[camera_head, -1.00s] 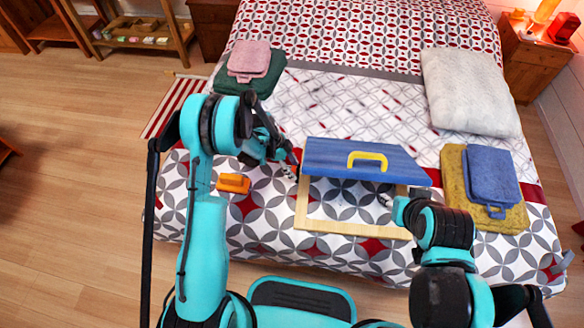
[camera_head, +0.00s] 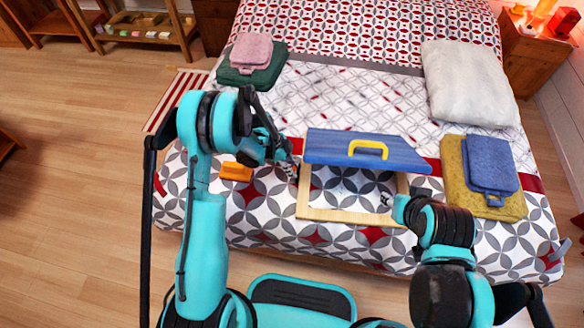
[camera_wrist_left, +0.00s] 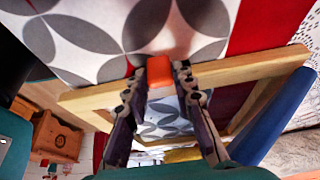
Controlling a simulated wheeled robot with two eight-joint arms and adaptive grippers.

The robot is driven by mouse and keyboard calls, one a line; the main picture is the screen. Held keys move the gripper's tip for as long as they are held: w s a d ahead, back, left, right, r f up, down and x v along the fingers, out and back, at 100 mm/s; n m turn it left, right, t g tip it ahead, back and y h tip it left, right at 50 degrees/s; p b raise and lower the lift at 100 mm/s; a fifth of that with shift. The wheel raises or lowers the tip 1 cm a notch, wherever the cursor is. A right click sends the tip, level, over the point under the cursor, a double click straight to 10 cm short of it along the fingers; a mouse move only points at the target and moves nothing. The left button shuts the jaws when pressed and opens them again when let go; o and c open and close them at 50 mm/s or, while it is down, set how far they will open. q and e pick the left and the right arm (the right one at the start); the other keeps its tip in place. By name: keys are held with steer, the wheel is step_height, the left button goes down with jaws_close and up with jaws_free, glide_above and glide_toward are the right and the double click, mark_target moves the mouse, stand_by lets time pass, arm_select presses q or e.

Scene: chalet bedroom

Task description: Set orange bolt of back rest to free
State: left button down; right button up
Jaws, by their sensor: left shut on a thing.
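The back rest is a pale wooden frame (camera_head: 350,216) on the bed with a raised blue panel (camera_head: 330,144) and a yellow handle (camera_head: 368,147). My left gripper (camera_head: 293,174) is at the frame's left side in the head view. In the left wrist view, its fingers (camera_wrist_left: 158,92) are shut on the orange bolt (camera_wrist_left: 158,68) beside the wooden bar (camera_wrist_left: 235,68). The bolt is hidden in the head view, and its exact position cannot be told. My right gripper (camera_head: 387,200) is at the frame's right side; its fingers are too small to read.
A separate orange block (camera_head: 236,171) lies on the bed left of the frame. Blue and yellow towels (camera_head: 488,165) lie to the right, pink and green ones (camera_head: 250,55) at the far left. A white pillow (camera_head: 468,85) lies behind. The bed (camera_head: 350,95) between is clear.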

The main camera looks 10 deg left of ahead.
arm_select(q)
steer(key=c, duration=1.2)
jaws_free()
steer(key=shift+s, duration=0.1)
steer(key=shift+r, duration=0.1)
steer(key=v, duration=1.1)
steer(key=shift+a+r, duration=0.1)
steer(key=shift+r, duration=0.3)
